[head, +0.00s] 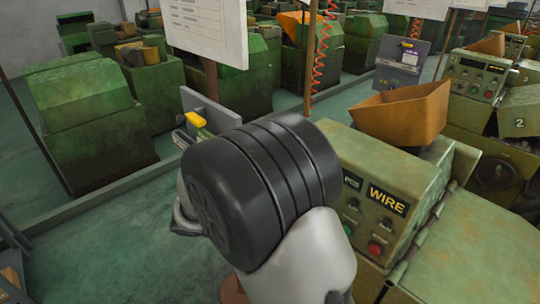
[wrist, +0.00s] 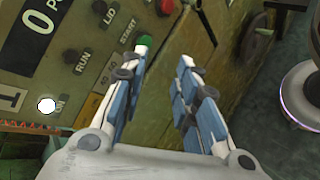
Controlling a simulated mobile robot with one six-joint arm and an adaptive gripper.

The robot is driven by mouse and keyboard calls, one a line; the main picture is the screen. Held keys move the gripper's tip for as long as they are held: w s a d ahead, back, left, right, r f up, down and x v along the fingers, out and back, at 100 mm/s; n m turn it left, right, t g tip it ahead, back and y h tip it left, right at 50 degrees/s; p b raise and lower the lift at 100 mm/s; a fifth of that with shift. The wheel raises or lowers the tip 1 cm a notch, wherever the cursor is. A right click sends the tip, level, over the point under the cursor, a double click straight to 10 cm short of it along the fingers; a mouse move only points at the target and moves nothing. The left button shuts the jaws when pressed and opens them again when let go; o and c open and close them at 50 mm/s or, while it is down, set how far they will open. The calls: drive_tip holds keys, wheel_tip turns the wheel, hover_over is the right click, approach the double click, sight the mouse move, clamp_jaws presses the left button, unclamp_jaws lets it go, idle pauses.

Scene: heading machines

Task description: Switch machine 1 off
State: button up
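A green machine (head: 395,170) with a "WIRE" sign stands right of my arm in the head view; its number is not readable. Its panel has a red button (head: 375,248). The wrist view shows a worn green control panel (wrist: 30,85) with a green button (wrist: 145,40) marked START, a red button (wrist: 165,8) above it, black knobs (wrist: 70,57) and a bright white lamp (wrist: 47,104) marked ON. My gripper (wrist: 163,62) is open and empty, its left fingertip close to the green button. Contact cannot be told. My arm hides part of the head view.
An orange hopper (head: 405,110) stands on the green machine. Another machine, marked 2 (head: 519,123), stands behind right. A post carries a white board (head: 207,28) and a yellow-topped box (head: 196,119). Open floor (head: 90,250) lies at left.

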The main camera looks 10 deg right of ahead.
drive_tip(key=w+a+f+n+t+h+p, duration=0.1)
drive_tip(key=w+a+f+n+t+p, duration=0.25)
drive_tip(key=a+t, duration=0.2)
drive_tip(key=w+a+f+n+t+h+p, duration=0.2)
drive_tip(key=w+a+f+n+t, duration=0.15)
drive_tip(key=a, duration=0.35)
drive_tip(key=x, duration=1.6)
drive_tip(key=shift+w+d+f, duration=0.2)
drive_tip(key=shift+d+f, duration=0.05)
drive_tip(key=shift+f, duration=0.2)
drive_tip(key=shift+c, duration=0.4)
clamp_jaws()
